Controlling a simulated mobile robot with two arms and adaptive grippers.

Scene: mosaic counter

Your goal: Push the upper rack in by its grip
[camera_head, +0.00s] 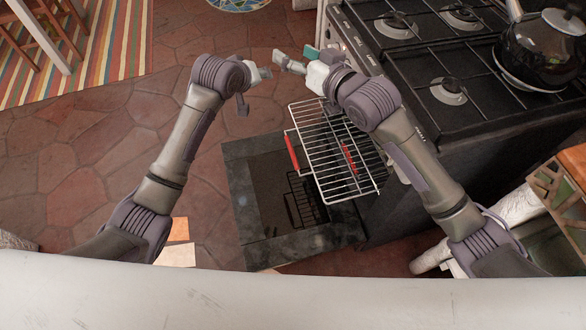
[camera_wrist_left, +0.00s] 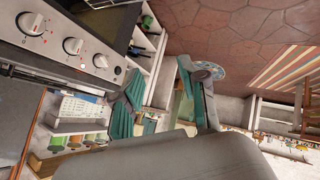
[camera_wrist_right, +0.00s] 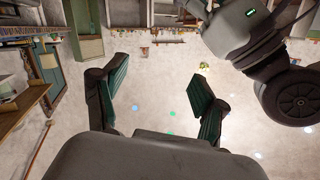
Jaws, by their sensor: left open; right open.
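The upper rack (camera_head: 335,185) is a silver wire rack that sticks well out of the oven, over the lowered oven door (camera_head: 240,205). A red grip (camera_head: 291,152) is on its left edge. A second red bar (camera_head: 350,158) shows through the wires; I cannot tell which rack it belongs to. My right gripper (camera_head: 298,58) is open and empty, beyond the rack's far edge; my right arm hides part of the rack. Its open fingers also show in the right wrist view (camera_wrist_right: 158,75). My left gripper (camera_head: 265,73) is open, left of the right one, clear of the rack.
The black stove top (camera_head: 480,75) with burners is at the upper right, with a black kettle (camera_head: 545,52) on it. White knobs (camera_wrist_left: 73,46) show in the left wrist view. A striped rug (camera_head: 105,60) lies at the upper left.

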